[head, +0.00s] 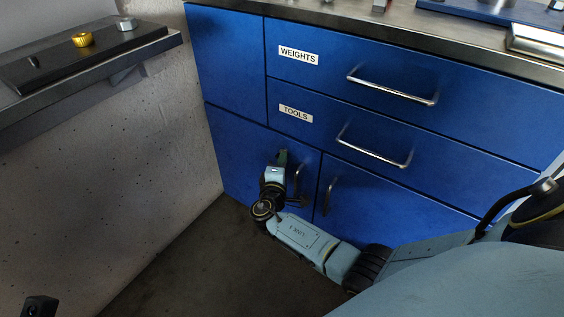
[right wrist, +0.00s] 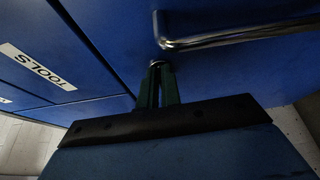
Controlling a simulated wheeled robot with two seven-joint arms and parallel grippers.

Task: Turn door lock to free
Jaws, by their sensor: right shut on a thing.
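The door lock (right wrist: 157,63) is a small metal piece on the blue cabinet door, beside one end of the door's bar handle. It shows in the right wrist view right at the tips of my gripper's dark green fingers. My right gripper (right wrist: 158,68) is shut on the lock, and the fingers hide most of it, so I cannot tell which way it is turned. In the head view the right gripper (head: 283,157) is at the upper part of the lower left door (head: 235,150), and the lock is hidden there.
Bar handles of the lower doors (head: 329,196) stand close to my right gripper. Above are drawers labelled WEIGHTS (head: 298,55) and TOOLS (head: 296,114). A wall shelf (head: 100,85) with a yellow knob is at the left. The floor in front is clear.

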